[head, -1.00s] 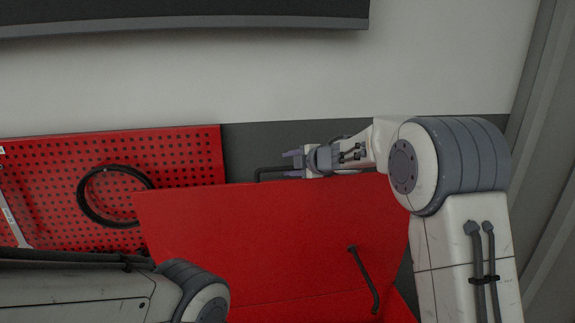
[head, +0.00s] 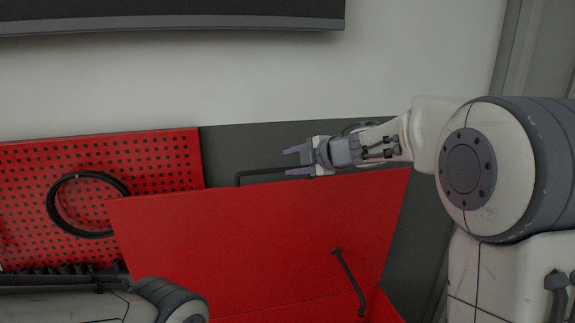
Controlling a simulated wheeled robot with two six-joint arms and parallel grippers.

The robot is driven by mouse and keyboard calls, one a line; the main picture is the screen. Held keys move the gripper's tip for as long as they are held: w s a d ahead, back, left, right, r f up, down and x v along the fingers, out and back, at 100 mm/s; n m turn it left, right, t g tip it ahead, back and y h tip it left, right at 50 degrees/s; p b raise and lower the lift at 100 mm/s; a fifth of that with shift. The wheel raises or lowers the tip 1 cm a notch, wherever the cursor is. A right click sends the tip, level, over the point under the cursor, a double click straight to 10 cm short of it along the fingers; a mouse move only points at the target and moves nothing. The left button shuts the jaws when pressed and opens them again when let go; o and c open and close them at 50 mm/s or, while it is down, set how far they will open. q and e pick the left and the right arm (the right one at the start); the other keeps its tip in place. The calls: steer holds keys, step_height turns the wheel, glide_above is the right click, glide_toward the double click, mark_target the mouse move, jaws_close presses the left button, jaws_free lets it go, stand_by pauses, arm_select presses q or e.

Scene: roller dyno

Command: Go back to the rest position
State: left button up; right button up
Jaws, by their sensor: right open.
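My right gripper (head: 297,160) is open and points left, just above the top edge of a raised red panel (head: 250,235). Nothing shows between its fingers. A dark bar handle (head: 262,174) sticks up at the panel's top edge, beside the lower finger; I cannot tell whether they touch. My left arm shows only in part at the lower left, and its gripper is out of view.
A red pegboard (head: 160,160) with a black ring (head: 88,205) on it is at the left. A second dark handle (head: 348,282) is on the panel's face. A dark screen (head: 180,15) hangs on the pale wall above. The wall between is clear.

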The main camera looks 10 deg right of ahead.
steer(key=s+a+f+m+g+h+b, duration=0.1)
steer(key=s+a+f+m+h+b, duration=0.15)
steer(key=s+f+m+b, duration=0.5)
steer(key=s+a+f+m+h+b, duration=0.25)
steer(key=s+a+f, duration=0.2)
steer(key=f, duration=0.65)
steer(key=s+f+m+g+b, duration=0.1)
steer(key=s+f+g+b, duration=0.1)
steer(key=s+f, duration=0.4)
steer(key=s+f+m+g+b, duration=0.2)
steer(key=s+f+g, duration=0.3)
steer(key=s, duration=0.8)
steer(key=s+a+f+m+g+b, duration=0.1)
steer(key=s+f+g+b, duration=0.2)
steer(key=s+f, duration=0.4)
steer(key=s, duration=0.3)
steer(key=shift+s+f+g, duration=0.25)
steer(key=shift+f+g, duration=0.05)
steer(key=shift+f, duration=0.1)
steer(key=shift+a, duration=0.15)
